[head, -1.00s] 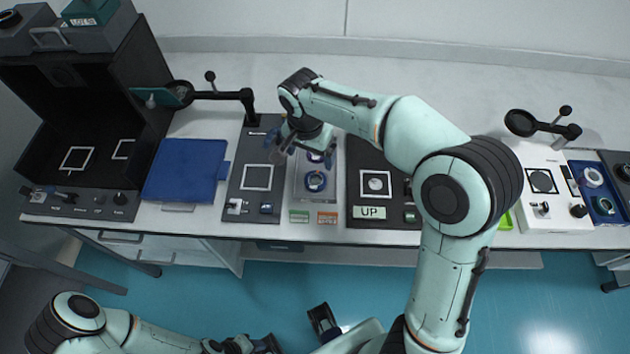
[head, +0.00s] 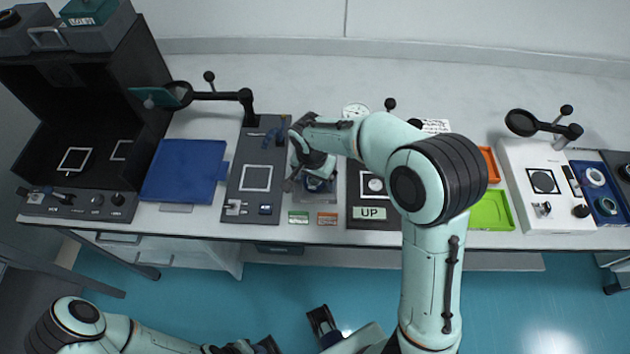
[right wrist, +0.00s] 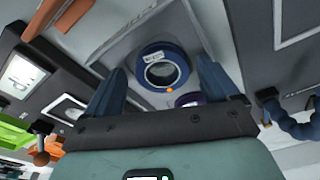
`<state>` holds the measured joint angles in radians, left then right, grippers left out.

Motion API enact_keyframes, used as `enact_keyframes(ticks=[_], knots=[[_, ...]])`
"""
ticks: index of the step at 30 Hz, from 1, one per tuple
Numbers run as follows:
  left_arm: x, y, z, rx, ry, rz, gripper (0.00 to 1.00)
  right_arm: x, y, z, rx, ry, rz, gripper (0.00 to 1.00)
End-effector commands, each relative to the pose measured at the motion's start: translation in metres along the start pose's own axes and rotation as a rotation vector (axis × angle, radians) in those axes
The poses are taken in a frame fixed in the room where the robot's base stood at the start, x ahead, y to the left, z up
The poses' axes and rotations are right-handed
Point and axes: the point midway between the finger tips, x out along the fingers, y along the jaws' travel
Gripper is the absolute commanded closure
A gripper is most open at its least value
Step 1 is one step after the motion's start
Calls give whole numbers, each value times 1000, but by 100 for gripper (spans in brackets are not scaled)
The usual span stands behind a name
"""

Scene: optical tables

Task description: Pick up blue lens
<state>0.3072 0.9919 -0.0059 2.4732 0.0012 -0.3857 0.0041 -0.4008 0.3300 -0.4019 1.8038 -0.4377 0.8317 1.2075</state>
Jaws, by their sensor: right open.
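The blue lens (right wrist: 176,53) is a thick dark-blue ring with a clear centre and a small label, lying in a grey tray (right wrist: 112,48). In the head view the blue lens (head: 318,185) is partly hidden by my right gripper (head: 308,180). In the right wrist view my right gripper (right wrist: 158,78) is open, with one blue finger on either side of the lens's near part. Whether they touch it cannot be told. A purple ring (right wrist: 188,99) lies close to the lens, partly covered by the gripper. My left arm is low at the left; its gripper is not clear.
Dark panels with white square frames flank the tray: one on the left (head: 237,205) and one marked UP (head: 369,212). A blue board (head: 185,170) lies farther left. A green tray (head: 491,211) and an orange tray (head: 487,163) stand to the right. Green and orange labels lie in front.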

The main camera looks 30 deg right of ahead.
Motion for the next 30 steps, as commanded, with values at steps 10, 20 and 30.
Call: enact_keyframes(ticks=[10, 20, 30], knots=[[0, 0, 0, 0, 0, 0, 57, 1, 0, 0, -1, 0, 2, 70], [-1, 0, 0, 0, 0, 0, 57, -4, 0, 0, -1, 0, -1, 70], [-8, 3, -1, 1, 3, 1, 57, -60, -2, -8, 0, 3, -9, 70]])
